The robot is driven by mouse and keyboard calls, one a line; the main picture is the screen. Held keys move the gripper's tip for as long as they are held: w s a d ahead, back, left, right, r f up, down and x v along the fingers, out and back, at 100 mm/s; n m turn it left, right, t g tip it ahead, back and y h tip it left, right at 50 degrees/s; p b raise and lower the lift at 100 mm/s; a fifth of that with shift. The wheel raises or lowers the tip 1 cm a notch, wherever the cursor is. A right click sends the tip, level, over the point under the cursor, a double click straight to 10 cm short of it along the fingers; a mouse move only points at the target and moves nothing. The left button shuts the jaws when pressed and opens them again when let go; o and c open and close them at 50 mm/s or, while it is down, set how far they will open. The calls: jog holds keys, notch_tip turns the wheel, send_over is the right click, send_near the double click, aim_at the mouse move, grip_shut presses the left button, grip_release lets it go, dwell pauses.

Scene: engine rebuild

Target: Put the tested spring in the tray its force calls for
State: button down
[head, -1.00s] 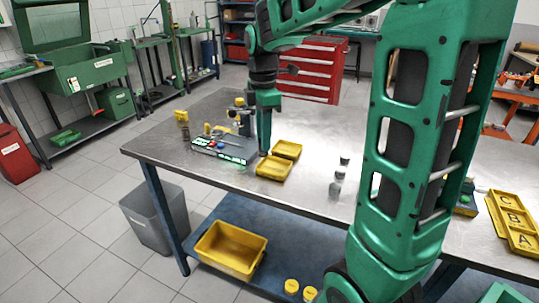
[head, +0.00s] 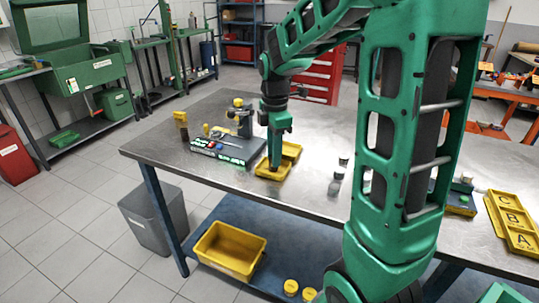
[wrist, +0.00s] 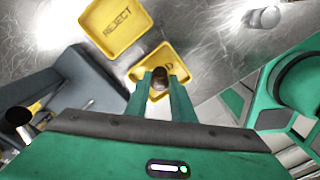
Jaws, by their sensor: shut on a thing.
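My gripper (head: 275,157) points down over the nearer of two yellow trays (head: 262,174) on the steel table. In the wrist view its two green fingers (wrist: 160,88) are shut on a brownish, cylindrical spring (wrist: 160,77). The spring is over a yellow tray (wrist: 181,53) whose label is mostly covered; only a last letter like D shows. I cannot tell whether the spring touches the tray floor. The other yellow tray, marked REJECT (wrist: 117,30), is beside it and empty. The spring tester (head: 228,147) stands left of the trays.
Grey cylinders (head: 337,178) stand on the table right of the trays. A yellow tray marked with letters C, B and A (head: 516,222) lies at the far right. A yellow bin (head: 230,251) sits on the lower shelf. Bare table lies between the trays and the cylinders.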

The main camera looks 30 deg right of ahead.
jog(key=c, duration=1.5)
grip_release()
notch_tip(320, 180, up, 12)
jog(key=s+d+f+m, duration=0.1)
jog(key=s+f+m, duration=0.2)
jog(key=s+m, duration=0.4)
jog(key=s+f+m, duration=0.4)
jog(key=s+m, duration=0.3)
jog(key=s, duration=0.3)
jog(key=s+d+f+m, duration=0.1)
jog(key=s+f+m, duration=0.3)
jog(key=s+m, duration=0.3)
jog(key=shift+s+d+f+m, duration=0.1)
jog(key=shift+s+d+m, duration=0.1)
jog(key=shift+s, duration=0.3)
jog(key=shift+s+d+f+m, duration=0.1)
jog(key=shift+s+m, duration=0.1)
jog(key=shift+s, duration=0.25)
jog(key=shift+r, duration=0.1)
